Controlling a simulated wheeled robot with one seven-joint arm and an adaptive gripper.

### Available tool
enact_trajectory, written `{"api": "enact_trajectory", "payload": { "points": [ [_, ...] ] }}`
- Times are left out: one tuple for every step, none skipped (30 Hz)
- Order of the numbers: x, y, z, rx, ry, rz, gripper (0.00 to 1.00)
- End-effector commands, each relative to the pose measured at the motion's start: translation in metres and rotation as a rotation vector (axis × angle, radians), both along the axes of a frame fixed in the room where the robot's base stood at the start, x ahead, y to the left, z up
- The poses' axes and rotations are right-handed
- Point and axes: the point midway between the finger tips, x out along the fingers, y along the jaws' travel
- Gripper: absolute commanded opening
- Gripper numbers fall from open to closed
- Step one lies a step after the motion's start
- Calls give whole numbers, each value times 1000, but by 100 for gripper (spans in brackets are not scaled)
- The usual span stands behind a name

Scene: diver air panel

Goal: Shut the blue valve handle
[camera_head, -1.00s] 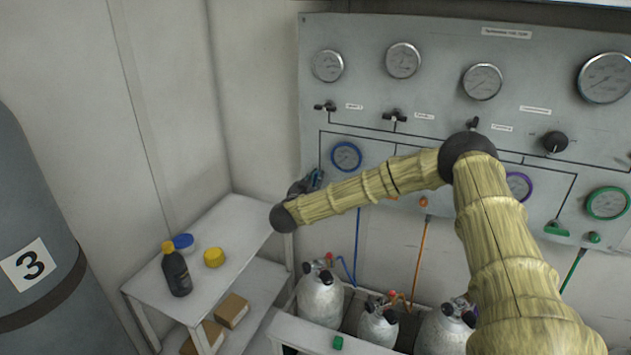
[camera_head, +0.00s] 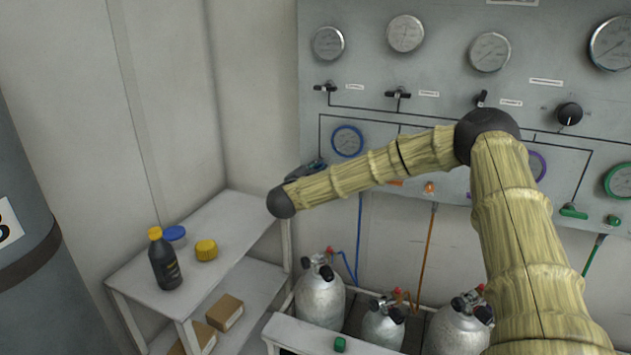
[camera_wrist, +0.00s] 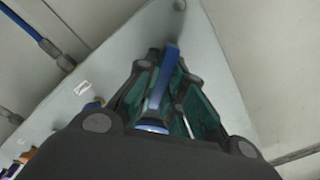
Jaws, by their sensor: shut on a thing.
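The blue valve handle (camera_wrist: 168,70) shows in the wrist view as a long blue lever with a round blue base below it. My gripper (camera_wrist: 163,80) has its dark, green-padded fingers on both sides of the lever and is shut on it. In the head view, my gripper (camera_head: 308,171) is mostly hidden behind my wrist, just below and left of the blue-rimmed gauge (camera_head: 347,141). The handle cannot be made out there.
The grey panel (camera_head: 460,65) carries several gauges and knobs. Gas cylinders (camera_head: 320,297) stand below the panel.

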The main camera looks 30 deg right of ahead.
Motion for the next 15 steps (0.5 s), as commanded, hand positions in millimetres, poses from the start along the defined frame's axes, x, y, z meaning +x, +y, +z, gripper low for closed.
{"api": "enact_trajectory", "payload": {
  "points": [
    [-1, -1, -9, 29, -33, -1, 0],
    [-1, -1, -9, 47, -54, -2, 0],
    [-1, -1, -10, 71, -81, -1, 0],
    [-1, -1, -10, 88, -103, -1, 0],
    [-1, -1, -9, 106, -124, -1, 0],
    [-1, -1, -10, 130, -152, -1, 0],
    [-1, -1, -10, 149, -173, 0, 0],
    [-1, -1, -10, 166, -193, -2, 0],
    [-1, -1, -10, 188, -219, -2, 0],
    [-1, -1, -10, 205, -239, -2, 0],
    [-1, -1, -11, 221, -258, -2, 0],
    [-1, -1, -11, 243, -283, -2, 0],
    [-1, -1, -11, 257, -300, -2, 0],
    [-1, -1, -10, 273, -318, -2, 0],
    [-2, -1, -10, 292, -340, -2, 0]
  ]
}}
